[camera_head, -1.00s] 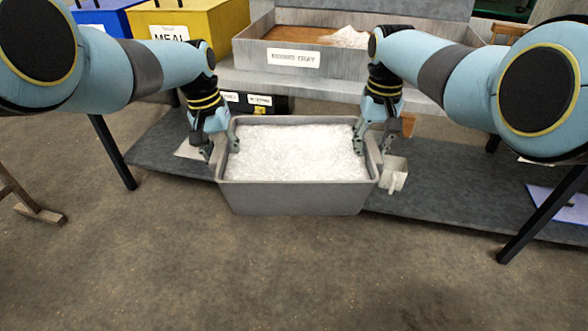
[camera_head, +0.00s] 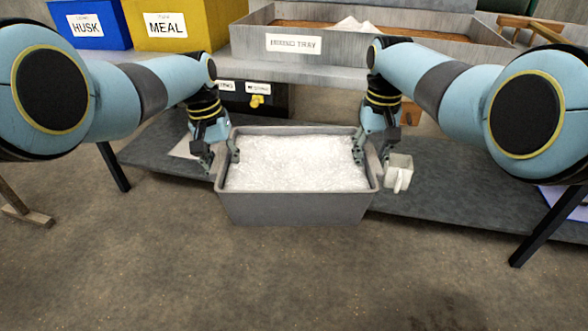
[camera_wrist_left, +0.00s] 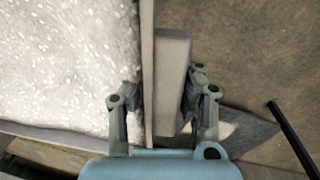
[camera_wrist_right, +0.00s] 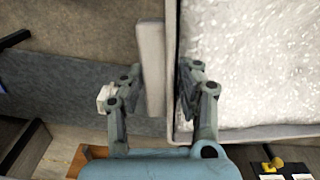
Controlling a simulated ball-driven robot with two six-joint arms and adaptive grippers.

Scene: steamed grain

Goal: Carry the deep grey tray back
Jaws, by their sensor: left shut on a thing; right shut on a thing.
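The deep grey tray (camera_head: 295,208) is held up level in front of the low dark bench, full of white grain (camera_head: 295,162). My left gripper (camera_head: 221,158) is shut on the tray's left side. In the left wrist view its fingers (camera_wrist_left: 158,105) straddle the wall and the outer handle strip. My right gripper (camera_head: 372,152) is shut on the right side. In the right wrist view its fingers (camera_wrist_right: 155,95) straddle the wall and handle (camera_wrist_right: 151,70), one finger on the grain side.
A larger mixing tray (camera_head: 400,45) with brown and pale contents stands on the bench behind. A yellow MEAL bin (camera_head: 180,35) and a blue HUSK bin (camera_head: 92,28) are at back left. A white mug-like cup (camera_head: 398,172) is right of the tray. Floor in front is clear.

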